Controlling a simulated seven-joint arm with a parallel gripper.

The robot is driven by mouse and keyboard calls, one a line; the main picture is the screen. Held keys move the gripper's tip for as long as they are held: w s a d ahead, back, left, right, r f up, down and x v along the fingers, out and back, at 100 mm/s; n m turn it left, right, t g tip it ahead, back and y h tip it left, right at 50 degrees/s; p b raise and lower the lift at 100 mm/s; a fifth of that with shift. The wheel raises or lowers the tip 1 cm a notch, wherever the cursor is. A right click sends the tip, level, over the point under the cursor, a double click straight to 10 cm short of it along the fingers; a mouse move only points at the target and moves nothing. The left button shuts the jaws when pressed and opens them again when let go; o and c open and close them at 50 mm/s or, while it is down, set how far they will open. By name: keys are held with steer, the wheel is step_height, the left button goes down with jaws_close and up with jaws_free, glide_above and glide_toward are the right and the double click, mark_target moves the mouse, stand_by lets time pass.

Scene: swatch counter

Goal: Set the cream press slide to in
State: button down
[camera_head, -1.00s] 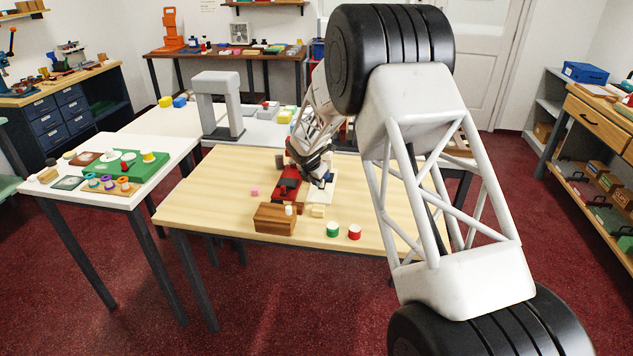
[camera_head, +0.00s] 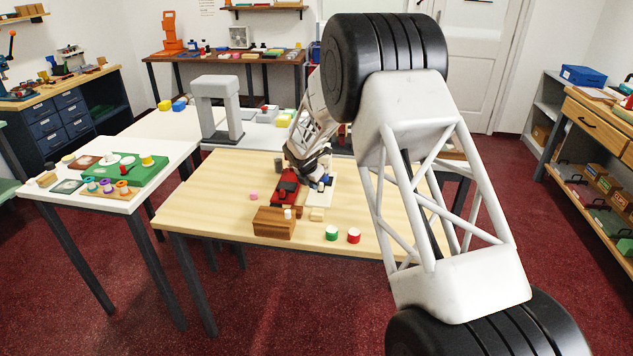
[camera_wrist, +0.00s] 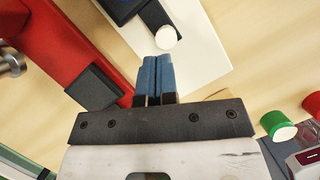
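The cream press (camera_wrist: 205,55) is a flat cream plate in the wrist view. It bears a dark strip (camera_wrist: 152,18) with a round white knob (camera_wrist: 166,38) at its near end, and a blue part at the top edge. In the head view the cream press (camera_head: 316,200) lies right of the red press, partly hidden by my arm. My gripper (camera_wrist: 155,60) has its two blue fingers together with nothing visible between them. Its tips appear just left of and below the white knob, apart from it in the picture. Height above the plate is unclear.
The red press (camera_wrist: 55,45) with a dark block (camera_wrist: 93,87) is close on the left. A wooden block (camera_head: 273,224), a green-sided cylinder (camera_head: 332,234) and a red-sided cylinder (camera_head: 353,237) stand near the front edge. A pink piece (camera_head: 253,195) lies left; the table's left part is clear.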

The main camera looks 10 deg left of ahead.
steer(key=shift+s+a+r, duration=0.15)
steer(key=shift+s+a, duration=0.15)
steer(key=shift+s, duration=0.2)
steer(key=shift+s+a+r, duration=0.15)
steer(key=shift+s+a, duration=0.15)
steer(key=shift+s, duration=0.2)
steer(key=v, duration=0.9)
steer(key=shift+r, duration=0.35)
steer(key=shift+s, duration=0.1)
steer(key=s, duration=0.2)
steer(key=shift+s, duration=0.3)
